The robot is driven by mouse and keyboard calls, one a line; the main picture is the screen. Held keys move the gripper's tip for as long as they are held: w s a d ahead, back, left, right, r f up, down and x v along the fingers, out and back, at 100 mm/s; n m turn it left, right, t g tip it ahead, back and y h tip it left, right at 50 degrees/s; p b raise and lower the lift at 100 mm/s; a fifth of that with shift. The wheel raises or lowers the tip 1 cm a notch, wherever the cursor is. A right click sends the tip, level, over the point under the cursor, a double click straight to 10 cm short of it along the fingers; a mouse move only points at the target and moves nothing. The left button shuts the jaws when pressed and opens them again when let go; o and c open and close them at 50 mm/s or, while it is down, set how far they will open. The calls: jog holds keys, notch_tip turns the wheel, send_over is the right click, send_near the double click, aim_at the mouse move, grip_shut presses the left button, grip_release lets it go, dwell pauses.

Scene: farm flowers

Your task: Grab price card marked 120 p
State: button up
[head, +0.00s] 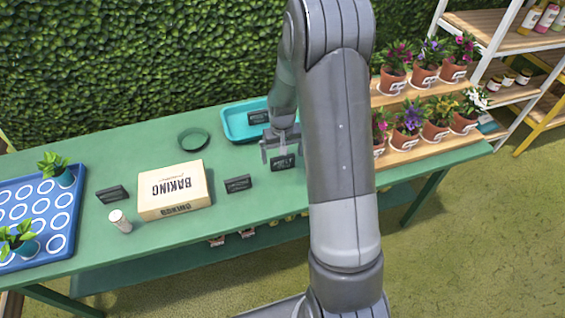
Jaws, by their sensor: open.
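Small dark price cards stand on the green table: one (112,194) at the left, one (238,184) near the middle, and one (283,163) under my gripper. Another dark card (259,117) lies in or stands at the teal tray. The writing on them is too small to read, so I cannot tell which is marked 120 p. My gripper (281,152) is open, pointing down, with its fingers at or just above the card under it. I cannot tell whether they touch it. My arm hides part of the table to the right.
A baking box (174,190), a white-capped jar (120,221) and a dark green ring (193,139) are on the table (110,240). A blue tray (62,235) with plants is at the left. The teal tray (232,124) is behind my gripper. Potted flowers (409,116) fill a stepped stand at the right.

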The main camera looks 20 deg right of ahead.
aim_at(283, 162)
jog(key=shift+f, duration=1.4)
jog(key=shift+c, duration=0.2)
jog(key=c, duration=1)
jog(key=shift+r, duration=0.15)
